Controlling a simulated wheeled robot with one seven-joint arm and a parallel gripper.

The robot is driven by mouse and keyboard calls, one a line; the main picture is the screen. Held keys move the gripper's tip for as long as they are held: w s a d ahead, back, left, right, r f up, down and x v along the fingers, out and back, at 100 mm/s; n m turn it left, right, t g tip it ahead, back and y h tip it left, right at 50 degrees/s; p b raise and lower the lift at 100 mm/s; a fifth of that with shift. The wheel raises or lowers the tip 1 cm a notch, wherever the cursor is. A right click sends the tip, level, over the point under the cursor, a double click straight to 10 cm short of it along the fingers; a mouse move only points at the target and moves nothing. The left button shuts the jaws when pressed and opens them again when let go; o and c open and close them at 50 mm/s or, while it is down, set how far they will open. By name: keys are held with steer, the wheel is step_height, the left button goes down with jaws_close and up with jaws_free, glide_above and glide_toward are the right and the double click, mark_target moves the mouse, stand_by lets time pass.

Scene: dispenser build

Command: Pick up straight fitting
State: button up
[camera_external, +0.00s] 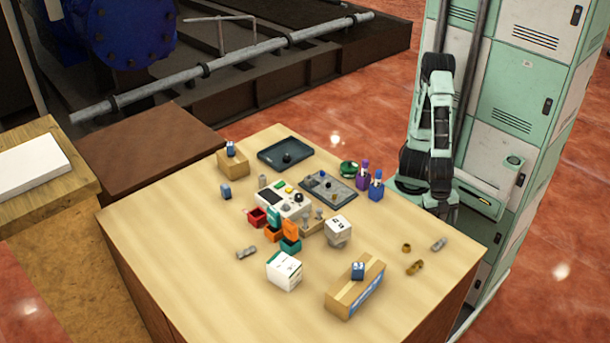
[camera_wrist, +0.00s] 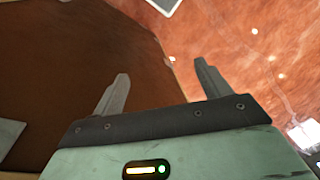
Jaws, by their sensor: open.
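Small metal fittings lie on the wooden table (camera_external: 170,240) in the external view. A grey, short tubular one (camera_external: 439,244) lies near the right edge, and another grey one (camera_external: 246,252) lies left of the middle. I cannot tell for certain which is the straight fitting. Two brass-coloured fittings, one (camera_external: 406,247) and one bent-looking (camera_external: 414,267), lie near the right grey one. My gripper (camera_wrist: 160,78) is open and empty in the wrist view, with brown surface and red floor beyond it. No fitting shows there. In the external view my arm is folded beyond the table's right side, its fingers not clear.
A cardboard box (camera_external: 345,300) with a blue item on top stands at the front right, and a white box (camera_external: 284,271) left of it. A control box (camera_external: 285,202), coloured bins (camera_external: 290,229) and a dark tray (camera_external: 286,149) crowd the middle and back. The left front tabletop is clear.

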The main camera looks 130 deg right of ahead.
steer(key=w+a+r+n+y+p, duration=0.1)
steer(key=a+r+n+p, duration=0.15)
steer(key=r, duration=0.45)
steer(key=w+a+r+n+y+p, duration=0.1)
steer(key=w+a+r+y+p, duration=0.1)
steer(key=r+p, duration=0.35)
steer(key=n+t+p, duration=0.1)
steer(key=n+p, duration=0.3)
steer(key=p, duration=0.3)
glide_toward(439, 243)
steer(key=shift+a+f+h+p, duration=0.3)
steer(key=shift+a+f, duration=0.25)
steer(key=shift+f, duration=0.2)
steer(key=shift+p+x, duration=0.35)
steer(key=shift+x, duration=2.75)
steer(key=shift+s, duration=0.1)
steer(key=c, duration=1.1)
